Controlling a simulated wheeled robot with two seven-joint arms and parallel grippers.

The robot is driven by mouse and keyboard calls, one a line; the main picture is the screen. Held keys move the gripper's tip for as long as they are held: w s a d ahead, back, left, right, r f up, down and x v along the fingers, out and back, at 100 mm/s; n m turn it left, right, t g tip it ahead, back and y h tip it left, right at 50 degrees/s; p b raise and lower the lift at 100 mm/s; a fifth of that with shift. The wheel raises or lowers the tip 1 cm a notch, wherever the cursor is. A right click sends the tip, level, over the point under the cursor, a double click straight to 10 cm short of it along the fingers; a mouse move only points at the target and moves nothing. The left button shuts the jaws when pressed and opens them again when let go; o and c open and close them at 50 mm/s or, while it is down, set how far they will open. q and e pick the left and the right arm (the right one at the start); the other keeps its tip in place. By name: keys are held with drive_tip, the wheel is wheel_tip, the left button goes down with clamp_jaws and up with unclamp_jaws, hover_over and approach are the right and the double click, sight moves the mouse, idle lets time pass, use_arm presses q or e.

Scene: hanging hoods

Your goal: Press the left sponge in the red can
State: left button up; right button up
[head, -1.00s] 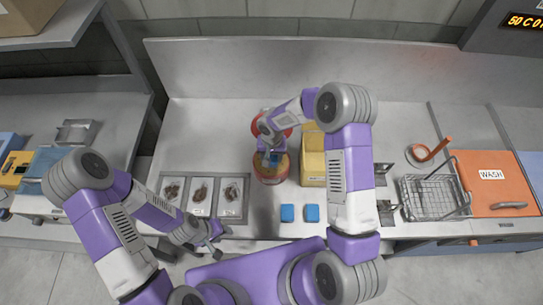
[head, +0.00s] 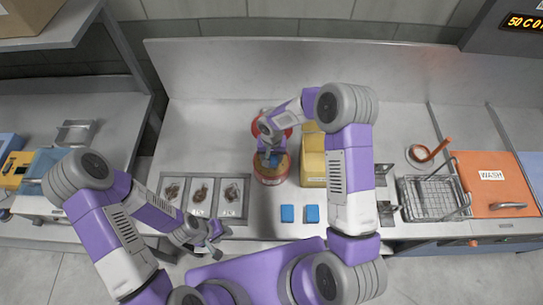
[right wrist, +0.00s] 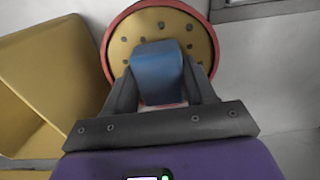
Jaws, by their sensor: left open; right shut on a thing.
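Red can (head: 272,177) stands on the counter, with a red rim and a yellow round top dotted with dark spots; its top fills the upper middle of the right wrist view (right wrist: 120,48). My right gripper (head: 271,158) is shut on a blue sponge (right wrist: 158,72) and holds it over the can's top; I cannot tell if the sponge touches it. Two more blue sponges, a left one (head: 287,213) and a right one (head: 312,213), lie on the counter in front of the can. My left gripper (head: 215,238) is open and empty by the counter's front edge.
A yellow container (head: 313,165) stands right of the can, close to my right arm. Another red round thing (head: 286,122) is behind, partly hidden by the arm. Trays (head: 232,197) lie left of the can. A wire basket (head: 433,197) and an orange board (head: 490,180) are at right.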

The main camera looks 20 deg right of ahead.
drive_tip(key=shift+r+p, duration=1.4)
drive_tip(key=shift+r, duration=1.85)
